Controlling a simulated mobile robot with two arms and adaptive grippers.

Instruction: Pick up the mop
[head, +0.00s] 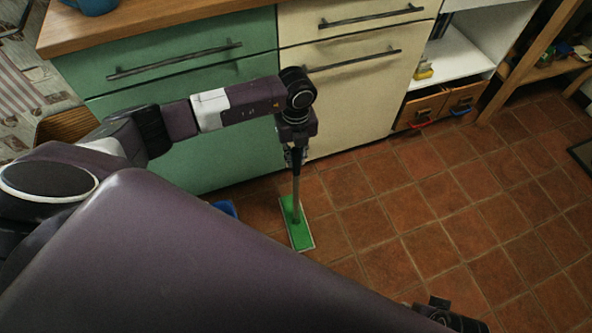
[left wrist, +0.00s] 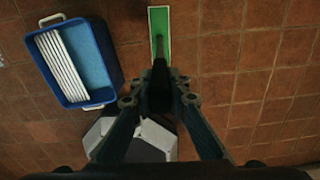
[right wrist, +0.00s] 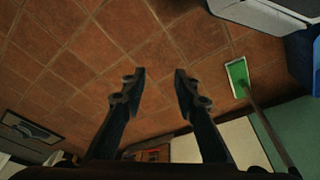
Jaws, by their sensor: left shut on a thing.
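The mop has a flat green head (head: 298,232) and a thin upright handle (head: 296,195). My left gripper (head: 294,150) is shut on the handle, in front of the cabinets. In the left wrist view the dark handle (left wrist: 159,50) runs from between the fingers (left wrist: 159,92) to the green head (left wrist: 159,22). I cannot tell whether the head touches the floor or hangs just above it. My right gripper (right wrist: 160,82) is open and empty above the floor tiles. The mop head also shows right of it in the right wrist view (right wrist: 238,78).
A blue bucket (left wrist: 103,50) with a white slatted insert stands on the floor beside the mop head. Green (head: 170,75) and cream (head: 360,85) cabinets stand behind the mop. Shelving with wooden drawers (head: 440,107) is further right. The tiled floor (head: 430,210) right of the mop is clear.

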